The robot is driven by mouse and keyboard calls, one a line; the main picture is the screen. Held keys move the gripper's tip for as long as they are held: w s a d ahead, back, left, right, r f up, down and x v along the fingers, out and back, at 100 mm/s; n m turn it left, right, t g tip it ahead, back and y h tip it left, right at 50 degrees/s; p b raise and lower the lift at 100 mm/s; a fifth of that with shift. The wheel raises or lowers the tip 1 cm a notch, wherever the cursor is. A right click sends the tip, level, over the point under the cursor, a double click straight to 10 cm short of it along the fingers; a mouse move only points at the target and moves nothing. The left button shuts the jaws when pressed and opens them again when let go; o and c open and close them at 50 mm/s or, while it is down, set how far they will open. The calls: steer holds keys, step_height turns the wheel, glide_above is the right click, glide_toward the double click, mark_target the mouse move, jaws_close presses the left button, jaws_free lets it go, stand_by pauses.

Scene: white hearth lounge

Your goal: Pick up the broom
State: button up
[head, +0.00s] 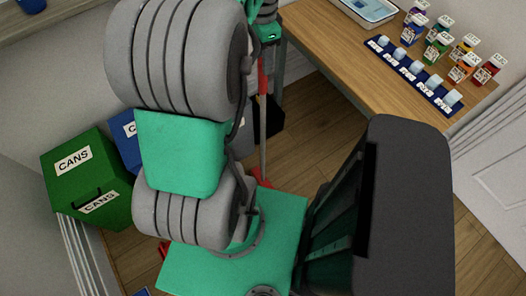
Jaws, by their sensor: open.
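The broom (263,146) stands nearly upright near the middle of the head view. It has a red upper handle, a pale grey shaft and a red part at the floor, partly hidden behind my arm. My gripper (268,38) is at the top of the view, open, just above the visible red handle. The fingertips are small and partly hidden, so I cannot tell whether they touch or surround the handle.
A wooden table (330,48) stands right of the broom, with a tray (370,10), a blue rack (412,76) and several coloured bottles. A black object (270,120) is behind the shaft. A green CANS bin (85,180) and a blue bin (126,140) stand left. A white door (495,165) is right.

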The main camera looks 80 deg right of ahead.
step_height(320, 180, down, 3)
steer(key=shift+r, duration=0.1)
jaws_close()
stand_by(0.5)
stand_by(0.8)
